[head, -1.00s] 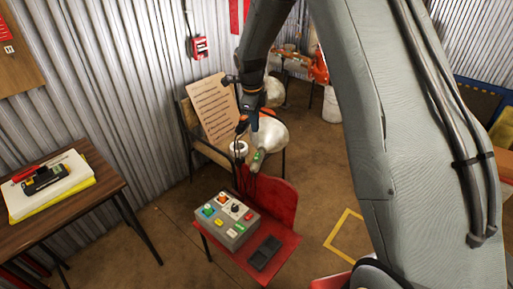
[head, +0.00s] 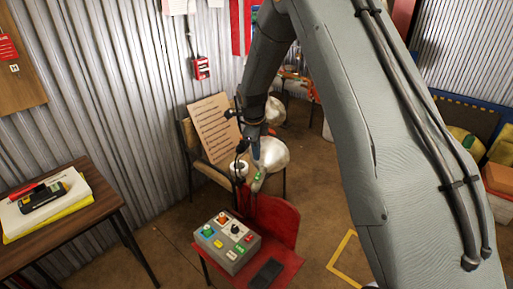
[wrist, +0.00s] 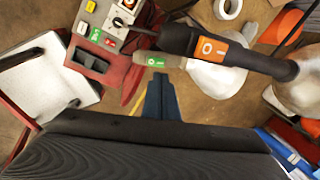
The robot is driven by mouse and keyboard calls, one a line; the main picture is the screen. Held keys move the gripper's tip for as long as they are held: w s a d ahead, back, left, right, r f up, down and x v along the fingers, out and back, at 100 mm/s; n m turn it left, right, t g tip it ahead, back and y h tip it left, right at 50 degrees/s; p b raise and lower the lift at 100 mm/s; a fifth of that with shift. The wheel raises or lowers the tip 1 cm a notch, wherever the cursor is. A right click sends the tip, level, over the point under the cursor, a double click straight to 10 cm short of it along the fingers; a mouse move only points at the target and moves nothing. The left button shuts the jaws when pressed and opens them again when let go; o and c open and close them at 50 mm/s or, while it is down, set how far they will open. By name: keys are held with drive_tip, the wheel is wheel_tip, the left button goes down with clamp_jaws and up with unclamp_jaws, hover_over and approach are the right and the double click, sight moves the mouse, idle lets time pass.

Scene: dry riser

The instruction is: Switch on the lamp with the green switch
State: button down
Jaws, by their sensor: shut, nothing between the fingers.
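The lamp with the green switch has a white shade (head: 273,152) and a pale handle in the head view. Its green switch (head: 258,176) faces up. In the wrist view the green switch (wrist: 155,60) shows on the handle, with the white shade (wrist: 213,82) to its right. My gripper (wrist: 158,76) is shut and empty; its blue-grey tips appear just below the green switch in the picture. I cannot tell whether they touch the handle. In the head view my gripper (head: 257,146) is over the lamp, partly hidden by its own wrist.
A dark handle with an orange switch (wrist: 211,47) crosses near the green one. A red chair (head: 275,222) bears a grey control box (head: 225,240) with coloured buttons. A white roll (head: 239,168) lies beside the lamp. A wooden table (head: 85,222) is at left.

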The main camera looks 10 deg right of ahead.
sight(258, 174)
drive_tip(key=f, duration=0.3)
drive_tip(key=w+f+p, duration=0.1)
drive_tip(key=f, duration=0.2)
drive_tip(key=f+p, duration=0.1)
drive_tip(key=f, duration=0.2)
drive_tip(key=shift+w+d, duration=0.3)
drive_tip(key=shift+d, duration=0.1)
drive_tip(key=shift+f, duration=0.1)
